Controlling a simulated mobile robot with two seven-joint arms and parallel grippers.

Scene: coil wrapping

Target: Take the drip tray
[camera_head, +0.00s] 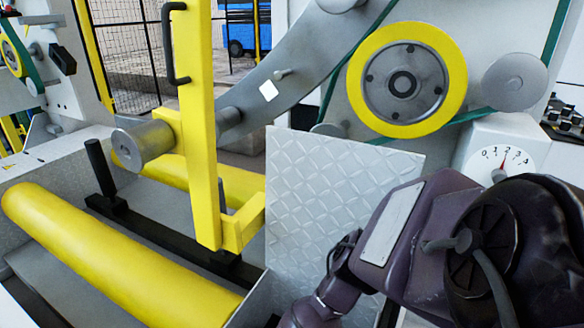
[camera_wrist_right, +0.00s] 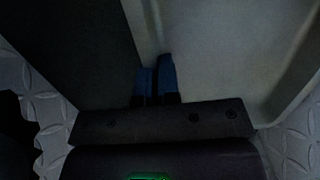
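In the right wrist view, a light grey, tray-like surface (camera_wrist_right: 225,50) with a raised rim fills the upper right, and I take it for the drip tray. My right gripper (camera_wrist_right: 155,78) has blue fingertips close together at the tray's edge, and the edge seems to run in between them. The view is dark, so the contact is hard to see. In the head view, my purple right arm reaches down at the lower right. Its gripper and the tray are hidden there. My left gripper is not in view.
A diamond-plate panel (camera_head: 325,200) stands left of my right arm. A yellow post (camera_head: 202,130) and yellow rollers (camera_head: 110,255) are at the left. A yellow-rimmed wheel (camera_head: 455,75) and a dial (camera_head: 505,165) sit above my arm. Diamond plate (camera_wrist_right: 290,150) also flanks the right gripper.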

